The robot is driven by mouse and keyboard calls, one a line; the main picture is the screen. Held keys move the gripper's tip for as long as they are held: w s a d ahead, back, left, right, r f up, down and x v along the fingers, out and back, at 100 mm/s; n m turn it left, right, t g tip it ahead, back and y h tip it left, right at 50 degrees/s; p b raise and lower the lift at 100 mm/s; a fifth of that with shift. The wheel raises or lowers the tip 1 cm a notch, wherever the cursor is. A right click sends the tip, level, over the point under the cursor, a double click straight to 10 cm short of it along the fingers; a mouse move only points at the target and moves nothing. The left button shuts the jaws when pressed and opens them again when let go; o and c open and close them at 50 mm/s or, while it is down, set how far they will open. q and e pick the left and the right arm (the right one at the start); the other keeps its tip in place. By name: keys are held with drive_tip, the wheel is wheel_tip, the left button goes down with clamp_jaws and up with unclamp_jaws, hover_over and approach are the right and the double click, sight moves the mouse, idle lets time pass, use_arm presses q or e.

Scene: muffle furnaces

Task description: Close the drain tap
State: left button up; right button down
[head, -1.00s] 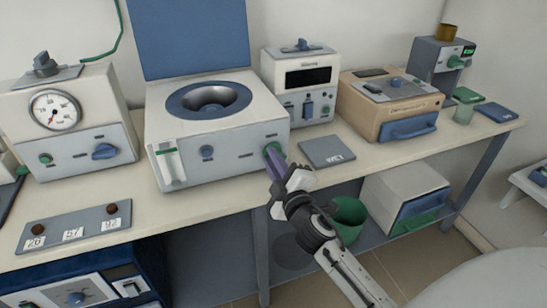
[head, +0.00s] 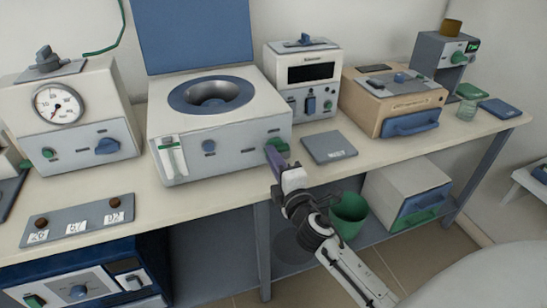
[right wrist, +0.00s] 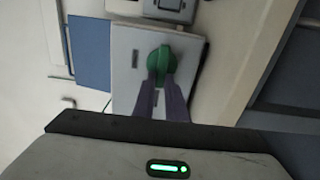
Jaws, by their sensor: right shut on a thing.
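The green drain tap (head: 281,145) is a knob at the lower right of the front of the white and grey device with the round blue-rimmed opening (head: 211,96). My right gripper (head: 270,152) reaches it from the front, and its purple fingers are shut on the knob. In the right wrist view the green knob (right wrist: 161,60) sits between the tips of the two fingers (right wrist: 161,76). The fingers partly hide the knob in the head view. My left gripper is not in view.
A dark grey plate (head: 328,147) lies on the bench just right of the tap. A green bucket (head: 348,214) stands on the lower shelf near my right arm. A dial device (head: 58,105) is at the left, and a tan box (head: 393,100) at the right.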

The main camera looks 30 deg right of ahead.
drive_tip(key=c, duration=1.8)
unclamp_jaws()
drive_tip(key=shift+s, duration=0.1)
drive_tip(key=b+v, duration=0.1)
drive_tip(key=v, duration=0.9)
